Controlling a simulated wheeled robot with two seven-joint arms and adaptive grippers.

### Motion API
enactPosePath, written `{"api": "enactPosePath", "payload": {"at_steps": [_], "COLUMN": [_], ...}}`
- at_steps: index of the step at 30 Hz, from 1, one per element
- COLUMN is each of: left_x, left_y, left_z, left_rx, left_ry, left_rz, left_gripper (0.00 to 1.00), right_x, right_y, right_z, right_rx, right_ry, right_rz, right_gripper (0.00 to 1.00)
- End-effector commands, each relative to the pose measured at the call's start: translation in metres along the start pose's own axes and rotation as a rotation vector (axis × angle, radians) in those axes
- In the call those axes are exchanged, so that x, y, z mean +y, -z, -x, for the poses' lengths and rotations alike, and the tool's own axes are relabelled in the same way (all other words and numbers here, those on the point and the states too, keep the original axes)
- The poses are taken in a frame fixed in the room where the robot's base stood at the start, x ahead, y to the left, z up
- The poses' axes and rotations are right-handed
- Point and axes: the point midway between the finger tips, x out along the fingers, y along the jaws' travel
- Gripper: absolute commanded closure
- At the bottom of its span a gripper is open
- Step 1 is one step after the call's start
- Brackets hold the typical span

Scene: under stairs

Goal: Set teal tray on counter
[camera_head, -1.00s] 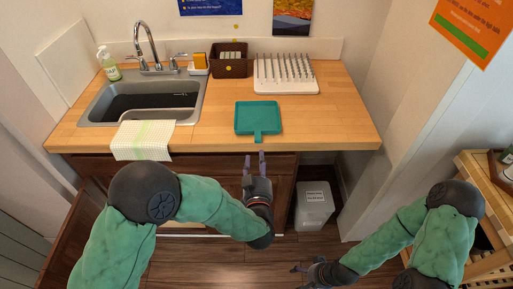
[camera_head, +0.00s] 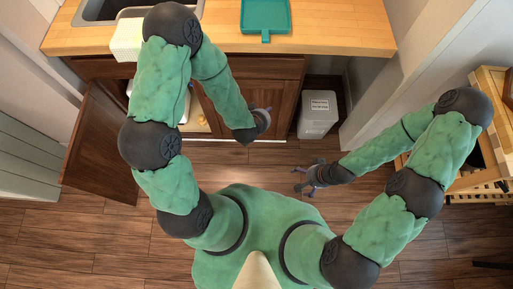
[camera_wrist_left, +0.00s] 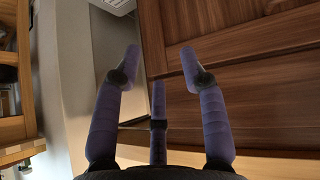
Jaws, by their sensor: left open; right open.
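The teal tray (camera_head: 265,15) lies flat on the wooden counter (camera_head: 330,32), its short handle pointing toward the front edge. Nothing is touching it. My left gripper (camera_head: 264,112) is below the counter front, by the cabinet doors, clear of the tray. In the left wrist view its fingers (camera_wrist_left: 163,70) are spread and empty, facing the wooden cabinet front. My right gripper (camera_head: 304,178) is low over the floor at the centre right, open and empty, away from the counter.
A left cabinet door (camera_head: 103,140) stands open. A white bin (camera_head: 318,115) stands under the counter, right of the cabinet. A wooden shelf unit (camera_head: 488,130) stands at the right.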

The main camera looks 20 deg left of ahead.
Motion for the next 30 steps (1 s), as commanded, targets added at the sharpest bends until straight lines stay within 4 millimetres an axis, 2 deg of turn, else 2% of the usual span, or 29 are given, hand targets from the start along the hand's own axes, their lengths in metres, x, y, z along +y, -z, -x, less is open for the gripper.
{"api": "enactPosePath", "payload": {"at_steps": [1, 6, 9, 12, 15, 18, 30], "left_x": [-0.005, -0.013, -0.016, -0.017, -0.018, -0.018, -0.018], "left_y": [-0.025, -0.101, -0.139, -0.167, -0.184, -0.191, -0.191], "left_z": [-0.005, -0.006, 0.001, 0.01, 0.017, 0.021, 0.021], "left_rx": [-0.09, -0.37, -0.513, -0.621, -0.687, -0.717, -0.719], "left_ry": [-0.012, -0.059, -0.08, -0.095, -0.104, -0.109, -0.109], "left_rz": [0.021, 0.087, 0.121, 0.147, 0.162, 0.168, 0.168], "left_gripper": [0.58, 0.58, 0.58, 0.58, 0.58, 0.58, 0.58], "right_x": [0.0, 0.0, 0.0, 0.0, 0.0, 0.0, 0.0], "right_y": [0.0, 0.0, 0.0, 0.0, 0.0, 0.0, 0.0], "right_z": [0.0, 0.0, 0.0, 0.0, 0.0, 0.0, 0.0], "right_rx": [0.0, 0.0, 0.0, 0.0, 0.0, 0.0, 0.0], "right_ry": [0.0, 0.0, 0.0, 0.0, 0.0, 0.0, 0.0], "right_rz": [0.0, 0.0, 0.0, 0.0, 0.0, 0.0, 0.0], "right_gripper": [0.0, 0.0, 0.0, 0.0, 0.0, 0.0, 0.0]}}
